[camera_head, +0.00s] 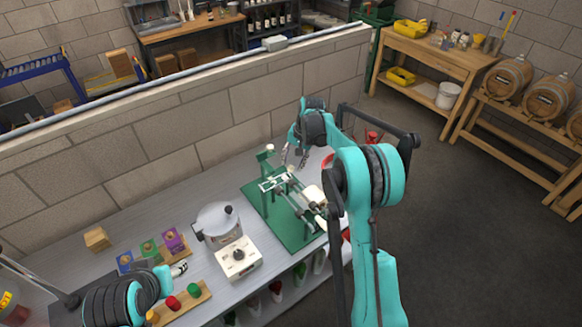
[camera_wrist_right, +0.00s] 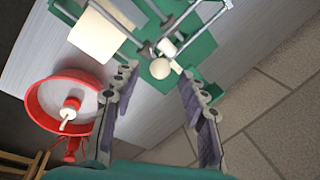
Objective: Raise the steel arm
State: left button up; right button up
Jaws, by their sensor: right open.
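The green-based steel device (camera_head: 302,236) stands on the grey bench, with steel rods and white knobs. In the right wrist view its steel arm (camera_wrist_right: 200,12) shows as bars meeting near a white ball knob (camera_wrist_right: 160,68). I cannot tell clearly which bar is the arm. My right gripper (camera_head: 293,158) is open above the device's far end. In the right wrist view (camera_wrist_right: 157,80) its fingers stand apart, with the ball knob showing between the tips, not clasped. My left gripper (camera_head: 180,269) is low at the left by the coloured blocks; its jaws are too small to read.
Wooden trays with coloured pieces (camera_head: 182,304) lie further left. A red round dish (camera_wrist_right: 66,108) is beside the device. A block wall (camera_head: 165,135) runs behind the bench.

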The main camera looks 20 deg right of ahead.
aim_at(291, 168)
jog(key=x, duration=0.4)
jog(key=shift+f, duration=0.1)
grip_shut()
